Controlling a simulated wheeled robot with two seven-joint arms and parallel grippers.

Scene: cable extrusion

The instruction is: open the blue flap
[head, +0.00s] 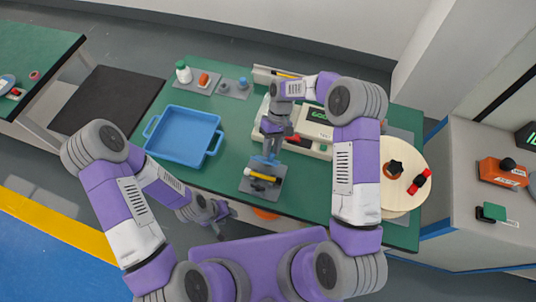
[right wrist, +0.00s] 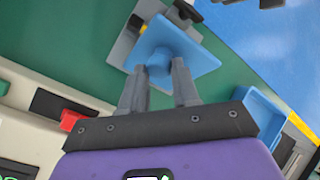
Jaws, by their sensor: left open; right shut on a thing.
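The blue flap (right wrist: 190,48) is a flat blue square plate with a rounded knob on it in the right wrist view. My right gripper (right wrist: 160,82) is shut on that knob, with one finger on each side. In the head view the blue flap (head: 262,161) shows only as a small blue strip below my right gripper (head: 270,148), which hides much of it. My left gripper (head: 218,217) is open and empty near the table's front edge, left of the fixture.
A blue tray (head: 183,160) stands left of the fixture on the green table (head: 230,190). A beige machine (head: 318,138) is behind and right of it, partly hidden by my right arm. A round wooden board (head: 412,160) lies at the right. Green table is clear between tray and fixture.

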